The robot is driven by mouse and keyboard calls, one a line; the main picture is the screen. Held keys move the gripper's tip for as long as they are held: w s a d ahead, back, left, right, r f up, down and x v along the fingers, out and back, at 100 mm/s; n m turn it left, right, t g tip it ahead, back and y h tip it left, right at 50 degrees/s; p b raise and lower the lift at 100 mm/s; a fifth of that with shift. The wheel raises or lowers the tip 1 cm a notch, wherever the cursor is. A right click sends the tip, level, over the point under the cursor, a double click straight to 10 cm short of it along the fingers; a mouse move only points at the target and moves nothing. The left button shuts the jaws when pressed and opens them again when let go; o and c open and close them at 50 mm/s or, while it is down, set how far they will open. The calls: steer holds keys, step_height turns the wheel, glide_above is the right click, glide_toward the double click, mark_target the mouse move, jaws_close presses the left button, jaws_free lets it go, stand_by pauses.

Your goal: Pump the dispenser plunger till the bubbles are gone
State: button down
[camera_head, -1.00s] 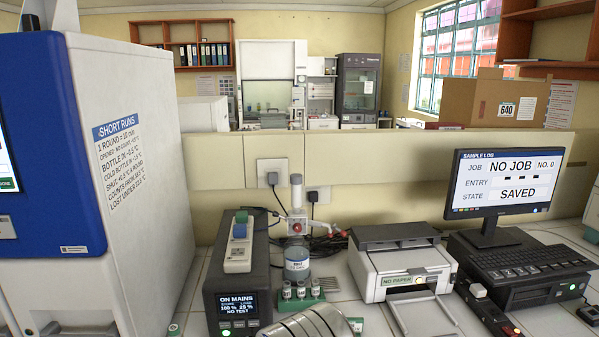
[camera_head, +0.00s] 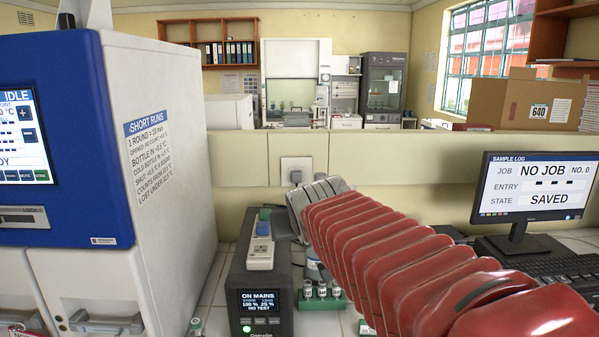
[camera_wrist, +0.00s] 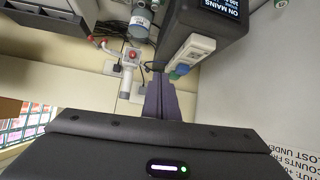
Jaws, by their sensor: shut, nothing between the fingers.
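The dispenser (camera_wrist: 131,60) shows in the wrist view, which is upside down. It has a white body with a red knob and a pale plunger (camera_wrist: 126,84). Its bottle (camera_wrist: 139,26) has a grey-blue label. In the head view my arm hides the dispenser's head and plunger, and only a sliver of the bottle (camera_head: 313,269) shows. My gripper (camera_wrist: 160,78) is shut and empty, its dark fingers beside the plunger in the wrist picture and apart from it. I cannot tell the depth between them. Bubbles cannot be made out.
The tall incubator (camera_head: 160,190) closes off the left. A low partition (camera_head: 230,160) with a wall socket (camera_head: 297,168) runs behind. A monitor (camera_head: 533,190) stands right.

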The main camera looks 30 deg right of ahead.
steer(key=w+d+r+m+t+h, duration=0.1)
steer(key=w+d+r, duration=0.4)
steer(key=w+d, duration=0.2)
steer(key=w+d+r+t+h, duration=0.1)
steer(key=w+d+r, duration=0.3)
steer(key=w+d, duration=0.4)
steer(key=shift+r+m+t+h, duration=0.4)
steer(key=shift+t, duration=0.4)
